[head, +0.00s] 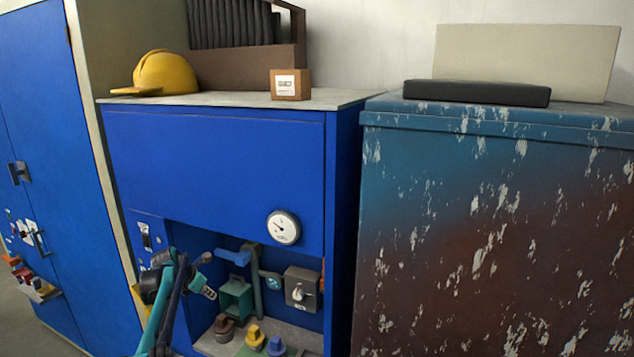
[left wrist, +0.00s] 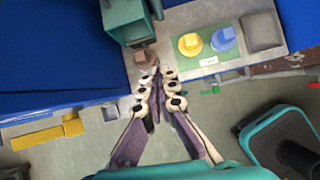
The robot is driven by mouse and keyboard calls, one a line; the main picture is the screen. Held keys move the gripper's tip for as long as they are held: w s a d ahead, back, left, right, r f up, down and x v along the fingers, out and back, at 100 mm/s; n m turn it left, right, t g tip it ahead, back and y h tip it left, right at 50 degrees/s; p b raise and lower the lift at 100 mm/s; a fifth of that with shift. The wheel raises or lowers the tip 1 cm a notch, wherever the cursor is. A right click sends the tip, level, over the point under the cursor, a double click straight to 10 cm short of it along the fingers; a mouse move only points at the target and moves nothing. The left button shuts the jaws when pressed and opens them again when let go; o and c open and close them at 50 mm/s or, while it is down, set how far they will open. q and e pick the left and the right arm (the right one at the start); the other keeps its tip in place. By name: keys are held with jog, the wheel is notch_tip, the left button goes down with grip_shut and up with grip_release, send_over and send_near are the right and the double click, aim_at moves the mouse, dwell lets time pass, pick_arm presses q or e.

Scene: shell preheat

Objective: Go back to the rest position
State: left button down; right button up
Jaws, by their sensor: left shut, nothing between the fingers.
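My left gripper (head: 208,275) is at the front of the open recess in the blue cabinet (head: 215,165), left of a teal box (head: 238,298). In the left wrist view its fingers (left wrist: 160,80) are close together with nothing between them. The fingertips appear near a brown piece (left wrist: 145,57) on the recess floor; whether they touch it I cannot tell. The teal box also shows in the left wrist view (left wrist: 125,22). My right gripper is in neither view.
The recess holds a blue handle (head: 233,257), a grey switch box (head: 303,288), a yellow piece (head: 255,338) and a blue piece (head: 276,346). A gauge (head: 283,227) is above. A weathered cabinet (head: 490,230) stands right. A yellow helmet (head: 166,73) sits on top.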

pick_arm(q)
jog(key=s+d+r+m+b, duration=0.1)
jog(key=s+d+r+m, duration=0.35)
jog(key=s, duration=0.25)
jog(key=s+d+r+m+y+b, duration=0.1)
jog(key=s+d+r+m, duration=0.25)
jog(key=s+m, duration=0.2)
jog(key=s+d+r+m+b, duration=0.1)
jog(key=s+d+r+m, duration=0.25)
jog(key=s, duration=0.45)
jog(key=s+d+f+m+b, duration=0.1)
jog(key=s+f+m, duration=0.3)
jog(key=s, duration=0.5)
jog(key=s+d+f+m+y, duration=0.1)
jog(key=s+d+f+m, duration=0.2)
jog(key=s+m, duration=0.4)
jog(key=s+d+f+m+t+b, duration=0.1)
jog(key=s+f+m, duration=0.4)
jog(key=s, duration=0.6)
jog(key=shift+d+m+b, duration=0.35)
jog(key=shift+d+m, duration=0.15)
jog(key=shift+m, duration=0.05)
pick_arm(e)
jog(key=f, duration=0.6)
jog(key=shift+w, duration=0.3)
